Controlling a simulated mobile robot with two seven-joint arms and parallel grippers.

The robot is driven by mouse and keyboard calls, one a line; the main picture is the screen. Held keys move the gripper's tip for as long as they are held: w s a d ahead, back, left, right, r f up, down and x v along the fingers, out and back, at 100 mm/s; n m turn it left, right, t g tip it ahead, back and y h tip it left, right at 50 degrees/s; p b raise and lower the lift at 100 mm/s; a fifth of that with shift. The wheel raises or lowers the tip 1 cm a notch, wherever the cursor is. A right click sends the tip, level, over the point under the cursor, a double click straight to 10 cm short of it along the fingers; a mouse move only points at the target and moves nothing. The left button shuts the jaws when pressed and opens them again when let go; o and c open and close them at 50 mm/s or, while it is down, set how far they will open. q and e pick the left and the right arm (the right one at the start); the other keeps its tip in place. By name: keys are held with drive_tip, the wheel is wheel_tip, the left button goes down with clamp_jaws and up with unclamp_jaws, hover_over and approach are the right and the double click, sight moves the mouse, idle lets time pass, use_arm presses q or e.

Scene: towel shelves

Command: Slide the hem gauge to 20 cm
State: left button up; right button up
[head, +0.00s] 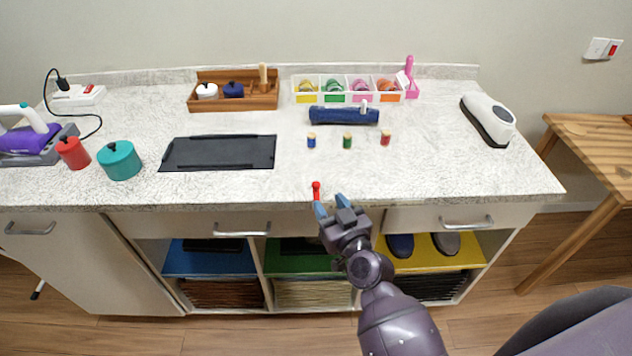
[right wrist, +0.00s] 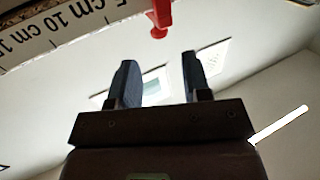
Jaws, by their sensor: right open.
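The hem gauge's red slider (head: 316,190) shows at the counter's front edge, just beyond my right gripper (head: 331,205). In the right wrist view the red slider (right wrist: 160,14) is at the top, beside the 5 cm label on the white scale (right wrist: 62,25). The 10 cm label and part of a 15 are farther left there. The right gripper's two fingers (right wrist: 158,72) are apart with nothing between them. The slider is beyond the fingertips and does not appear gripped. The 20 cm mark is not visible. My left gripper is not in view.
The countertop (head: 440,170) near the front edge is mostly clear. A dark tray (head: 219,153), several small spools (head: 347,141) and a blue roll (head: 343,116) lie farther back. Drawers with handles (head: 242,229) and open shelves are below. A wooden table (head: 595,150) stands at right.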

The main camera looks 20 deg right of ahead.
sight(318, 186)
drive_tip(key=w, duration=0.7)
drive_tip(key=shift+w+a, duration=0.25)
drive_tip(key=shift+a, duration=0.15)
clamp_jaws()
